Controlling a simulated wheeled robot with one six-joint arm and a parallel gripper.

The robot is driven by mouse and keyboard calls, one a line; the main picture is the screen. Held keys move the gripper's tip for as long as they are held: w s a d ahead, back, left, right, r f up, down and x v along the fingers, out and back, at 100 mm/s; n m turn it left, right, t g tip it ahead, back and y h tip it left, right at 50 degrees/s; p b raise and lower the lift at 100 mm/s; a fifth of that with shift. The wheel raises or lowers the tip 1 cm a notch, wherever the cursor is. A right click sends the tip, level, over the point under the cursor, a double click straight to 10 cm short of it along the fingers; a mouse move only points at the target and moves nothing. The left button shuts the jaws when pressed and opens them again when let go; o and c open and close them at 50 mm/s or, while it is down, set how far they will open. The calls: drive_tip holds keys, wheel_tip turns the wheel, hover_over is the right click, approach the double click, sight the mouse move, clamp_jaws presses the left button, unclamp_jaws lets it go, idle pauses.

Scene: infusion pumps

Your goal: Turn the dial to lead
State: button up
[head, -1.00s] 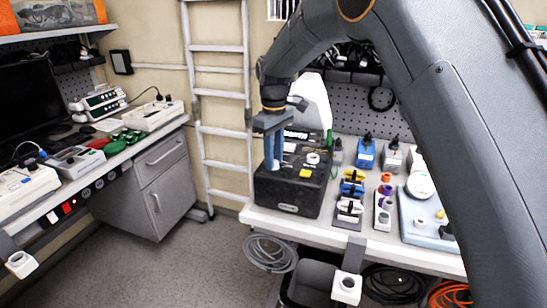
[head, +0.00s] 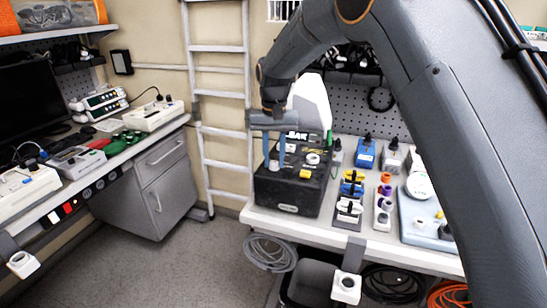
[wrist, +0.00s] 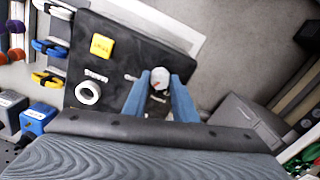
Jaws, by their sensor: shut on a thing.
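A black box (head: 293,190) stands on the left end of the bench, with a white-topped dial on its upper face. The dial (wrist: 159,78) sits between the blue fingers of my gripper (wrist: 160,86) in the wrist view, and the gripper is shut on it. In the head view my gripper (head: 274,163) reaches down onto the left part of the box top. A yellow lettered block (wrist: 101,45) and a white ring (wrist: 88,93) are on the same face. Small white markings lie around the dial; I cannot read them surely, nor tell where the dial points.
Clips in yellow, blue and black (head: 350,190) lie just right of the box. Blue and grey bottle-like units (head: 366,154) stand behind them. A ladder (head: 222,100) leans at the wall behind. Coiled cables (head: 270,252) hang below the bench. The floor to the left is open.

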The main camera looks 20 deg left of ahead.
sight(274, 162)
drive_tip(key=m, duration=0.4)
drive_tip(key=shift+w+r, duration=0.1)
drive_tip(key=shift+r, duration=0.05)
drive_tip(key=shift+m+p, duration=0.35)
drive_tip(key=shift+m, duration=1.45)
drive_tip(key=o, duration=1)
drive_tip(key=shift+o, duration=0.2)
drive_tip(key=shift+r+b, duration=1.3)
drive_tip(key=shift+r, duration=2.55)
